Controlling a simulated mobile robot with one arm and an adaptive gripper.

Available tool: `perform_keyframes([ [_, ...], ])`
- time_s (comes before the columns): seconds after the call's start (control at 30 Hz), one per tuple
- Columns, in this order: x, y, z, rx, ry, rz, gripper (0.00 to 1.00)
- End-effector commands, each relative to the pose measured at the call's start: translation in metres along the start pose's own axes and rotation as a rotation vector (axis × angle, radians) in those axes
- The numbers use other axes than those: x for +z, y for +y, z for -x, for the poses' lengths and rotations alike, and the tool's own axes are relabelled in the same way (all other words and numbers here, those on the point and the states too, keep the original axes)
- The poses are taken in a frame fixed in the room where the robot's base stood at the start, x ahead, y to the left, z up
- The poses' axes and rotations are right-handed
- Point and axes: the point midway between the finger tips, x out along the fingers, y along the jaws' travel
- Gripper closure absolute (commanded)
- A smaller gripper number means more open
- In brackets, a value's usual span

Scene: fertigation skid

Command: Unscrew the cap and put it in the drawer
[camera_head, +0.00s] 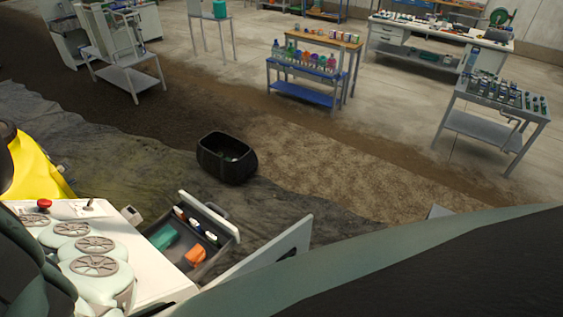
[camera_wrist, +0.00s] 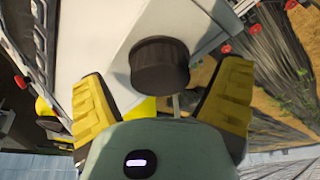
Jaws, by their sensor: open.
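A dark ribbed round cap (camera_wrist: 160,65) is in the middle of the wrist view, in front of a pale panel (camera_wrist: 120,35). What it is screwed to is hidden. My gripper (camera_wrist: 164,77) is open, with one yellow finger on each side of the cap and visible gaps between. I cannot tell how far the fingertips are from it in depth. The drawer (camera_head: 226,224) stands pulled open in the head view, at the right of the white skid. It holds a green item (camera_head: 163,236), an orange item (camera_head: 195,254) and small bottles. I cannot pick out my gripper in the head view.
Pale round vessels with grey spoked lids (camera_head: 94,265) stand left of the drawer, near a red button (camera_head: 44,203). A black bin (camera_head: 227,157) stands on the floor beyond the drawer. Tables with bottles (camera_head: 305,70) are far back. My arm covers the lower right.

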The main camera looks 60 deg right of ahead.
Motion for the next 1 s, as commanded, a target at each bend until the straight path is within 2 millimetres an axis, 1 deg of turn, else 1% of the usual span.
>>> perform_keyframes([
  [0.13,-0.0003,-0.0007,0.0001,-0.001,0.0,0.002,0.1],
  [0.83,-0.0002,-0.0005,0.0003,-0.001,0.0,0.001,0.82],
  [1.0,0.0002,-0.0002,-0.0014,-0.014,0.001,0.039,0.82],
])
